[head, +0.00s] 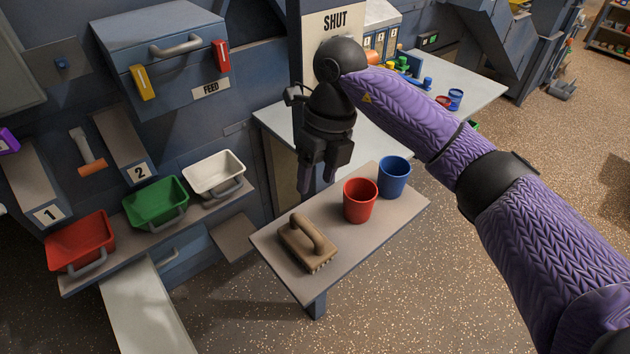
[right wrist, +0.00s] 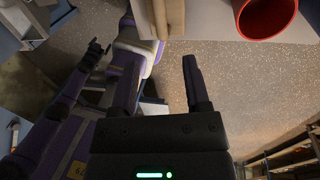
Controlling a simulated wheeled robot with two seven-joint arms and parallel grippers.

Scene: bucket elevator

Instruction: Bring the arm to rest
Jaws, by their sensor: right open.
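My right arm (head: 420,105) comes in from the right in the head view, in a purple sleeve. Its black gripper (head: 318,185) points down over the back left part of a small brown table (head: 385,228). The gripper is empty, with its fingers apart, to the left of a red cup (head: 360,201). In the right wrist view the fingers (right wrist: 160,90) are spread with nothing between them, and the red cup (right wrist: 265,15) shows at the top right. My left gripper is not in the head view.
A blue cup (head: 394,177) and a brown brush (head: 307,243) stand on the table. Red (head: 80,242), green (head: 156,202) and white (head: 214,173) bins sit on a shelf at left. A feed box (head: 165,55) and a SHUT sign (head: 327,22) are behind.

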